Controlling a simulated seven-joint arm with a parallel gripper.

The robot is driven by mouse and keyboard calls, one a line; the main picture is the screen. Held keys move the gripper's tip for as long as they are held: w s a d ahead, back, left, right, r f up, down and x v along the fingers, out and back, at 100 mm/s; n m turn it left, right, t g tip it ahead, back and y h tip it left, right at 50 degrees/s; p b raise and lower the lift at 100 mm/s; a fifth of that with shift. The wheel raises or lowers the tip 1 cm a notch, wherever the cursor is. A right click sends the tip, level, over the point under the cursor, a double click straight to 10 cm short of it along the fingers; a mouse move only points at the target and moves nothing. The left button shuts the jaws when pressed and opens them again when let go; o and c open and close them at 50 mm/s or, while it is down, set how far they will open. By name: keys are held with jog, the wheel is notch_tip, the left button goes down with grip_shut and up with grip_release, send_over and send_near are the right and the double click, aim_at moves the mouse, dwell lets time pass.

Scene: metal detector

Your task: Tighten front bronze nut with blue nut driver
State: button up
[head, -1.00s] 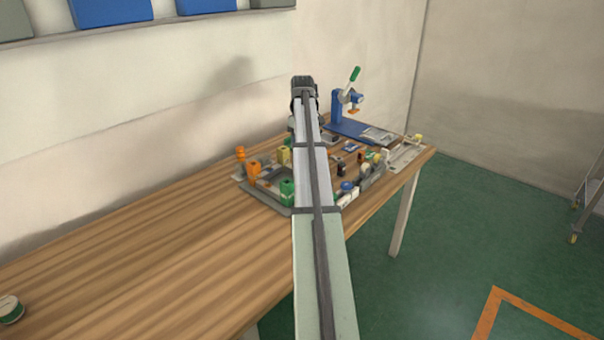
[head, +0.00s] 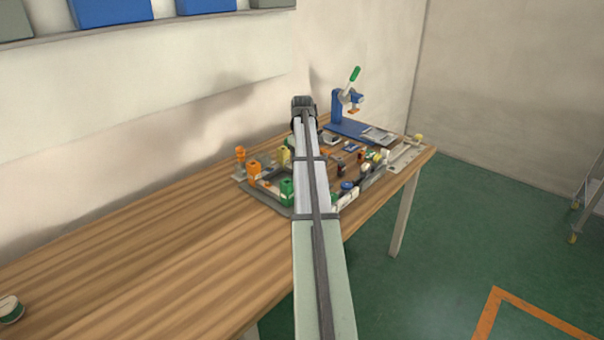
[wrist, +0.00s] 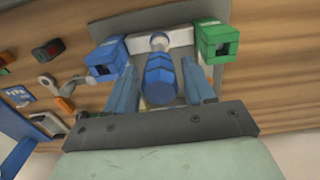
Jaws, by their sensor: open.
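In the wrist view a blue nut driver (wrist: 160,80) points its ribbed handle toward the camera. It stands between the two fingers of my gripper (wrist: 162,95), which are apart on either side of the handle. I cannot tell whether either finger touches it. A white holder (wrist: 182,37) lies behind the driver, with a blue block (wrist: 106,60) on its left and a green block (wrist: 212,43) on its right. In the head view my arm hides the gripper and the driver. I cannot make out the front bronze nut in either view.
In the head view a grey-framed tray (head: 279,209) with orange and green pieces sits left of my arm. A blue press (head: 340,110) with a green-handled lever stands at the back right. The wooden table (head: 130,260) is mostly clear at the front left.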

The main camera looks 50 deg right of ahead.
jog(key=shift+c, duration=0.5)
jog(key=c, duration=0.7)
jog(key=shift+r, duration=2.25)
jog(key=shift+c, duration=0.2)
jog(key=shift+r, duration=0.15)
jog(key=shift+r, duration=2.85)
